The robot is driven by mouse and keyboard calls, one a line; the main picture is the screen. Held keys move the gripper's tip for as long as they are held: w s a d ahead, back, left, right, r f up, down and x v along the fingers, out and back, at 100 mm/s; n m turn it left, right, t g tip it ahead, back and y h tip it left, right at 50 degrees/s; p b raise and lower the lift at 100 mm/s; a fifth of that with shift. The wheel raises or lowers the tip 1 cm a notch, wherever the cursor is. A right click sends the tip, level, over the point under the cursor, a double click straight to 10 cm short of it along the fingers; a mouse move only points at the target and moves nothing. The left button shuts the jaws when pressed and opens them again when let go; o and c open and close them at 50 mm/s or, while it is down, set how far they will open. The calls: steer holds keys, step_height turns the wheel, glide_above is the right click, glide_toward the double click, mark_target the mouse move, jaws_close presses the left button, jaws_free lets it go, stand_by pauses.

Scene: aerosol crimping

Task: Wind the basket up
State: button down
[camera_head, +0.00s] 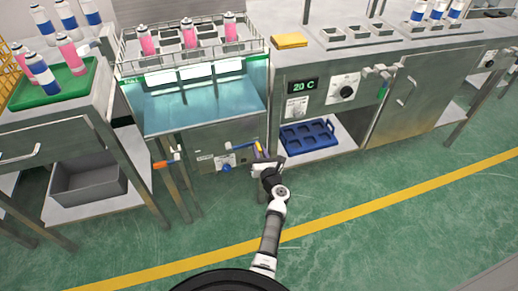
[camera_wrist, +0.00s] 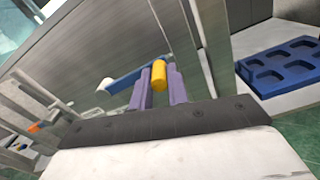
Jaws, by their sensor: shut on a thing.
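The wire basket (camera_head: 190,65) stands raised at the top of the water bath (camera_head: 205,105), with several pink cans (camera_head: 189,35) in it. Below the bath, on the steel front, is a winding crank with a blue arm (camera_wrist: 135,74) and a yellow handle (camera_wrist: 158,72). The blue arm ends in a white piece (camera_wrist: 104,84) at its left. My gripper (camera_wrist: 159,88) has its two purple fingers on either side of the yellow handle, shut on it. In the head view my gripper (camera_head: 261,158) is at the bath's lower right corner; its grip there is small and partly hidden.
A blue tray (camera_head: 306,136) lies on the open shelf to the right, also seen in the wrist view (camera_wrist: 285,67). An orange-handled lever (camera_head: 160,164) and a blue knob (camera_head: 226,168) are left of my gripper. A grey bin (camera_head: 88,185) sits under the left table. The green floor in front is clear.

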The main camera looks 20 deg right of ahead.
steer(key=shift+d+f, duration=0.15)
steer(key=shift+f, duration=0.1)
stand_by(0.3)
steer(key=c, duration=1.4)
jaws_free()
steer(key=shift+f, duration=0.1)
steer(key=shift+o, duration=0.2)
steer(key=s, duration=1.3)
steer(key=shift+s, duration=0.4)
